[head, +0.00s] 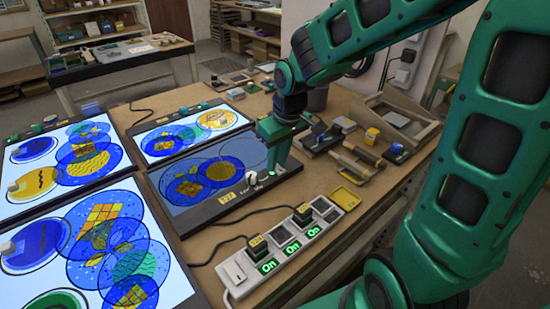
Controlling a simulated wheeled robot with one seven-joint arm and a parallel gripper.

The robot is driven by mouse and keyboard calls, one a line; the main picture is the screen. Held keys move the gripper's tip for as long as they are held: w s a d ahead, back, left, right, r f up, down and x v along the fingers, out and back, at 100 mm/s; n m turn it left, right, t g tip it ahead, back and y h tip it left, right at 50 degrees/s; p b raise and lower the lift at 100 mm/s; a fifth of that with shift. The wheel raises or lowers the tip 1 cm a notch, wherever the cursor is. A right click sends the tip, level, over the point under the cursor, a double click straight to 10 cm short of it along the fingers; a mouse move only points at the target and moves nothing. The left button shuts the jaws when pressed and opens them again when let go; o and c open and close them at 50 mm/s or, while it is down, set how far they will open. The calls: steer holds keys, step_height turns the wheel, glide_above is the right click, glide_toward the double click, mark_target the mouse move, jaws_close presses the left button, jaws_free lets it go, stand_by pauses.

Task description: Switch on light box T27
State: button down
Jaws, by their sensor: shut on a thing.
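Light box T27 (177,188) lies flat in the middle of the bench. Its panel is dim grey-blue, darker than the glowing boxes around it, with blue and yellow glass discs on it. A yellow T27 label (226,198) and a white knob (251,178) sit on its dark front strip. My gripper (279,168) points down at the right end of that strip, right of the white knob. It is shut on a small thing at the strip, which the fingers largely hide.
A white power strip (232,273) with green "On" signs and black plugs stands in front, cords running left. Lit light boxes (14,192) fill the left. Wooden tools (358,160) and a yellow tray (347,198) lie right.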

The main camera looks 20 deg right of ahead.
mark_target(284, 175)
steer(key=shift+s+d+t, duration=0.1)
steer(key=shift+t, duration=0.2)
steer(key=c, duration=1.6)
jaws_free()
steer(key=v, duration=1)
steer(key=shift+r, duration=0.3)
steer(key=s+d+f+m+g, duration=0.1)
steer(key=s+d+f+m, duration=0.1)
steer(key=s+d, duration=0.3)
steer(key=s+d+f+m+g, duration=0.1)
steer(key=s+d+m, duration=0.3)
steer(key=s, duration=0.5)
steer(key=s+d+f+m+g, duration=0.1)
steer(key=s+d+f+m, duration=0.2)
steer(key=s+d, duration=0.5)
steer(key=shift+m+h, duration=0.3)
steer(key=shift+m, duration=0.2)
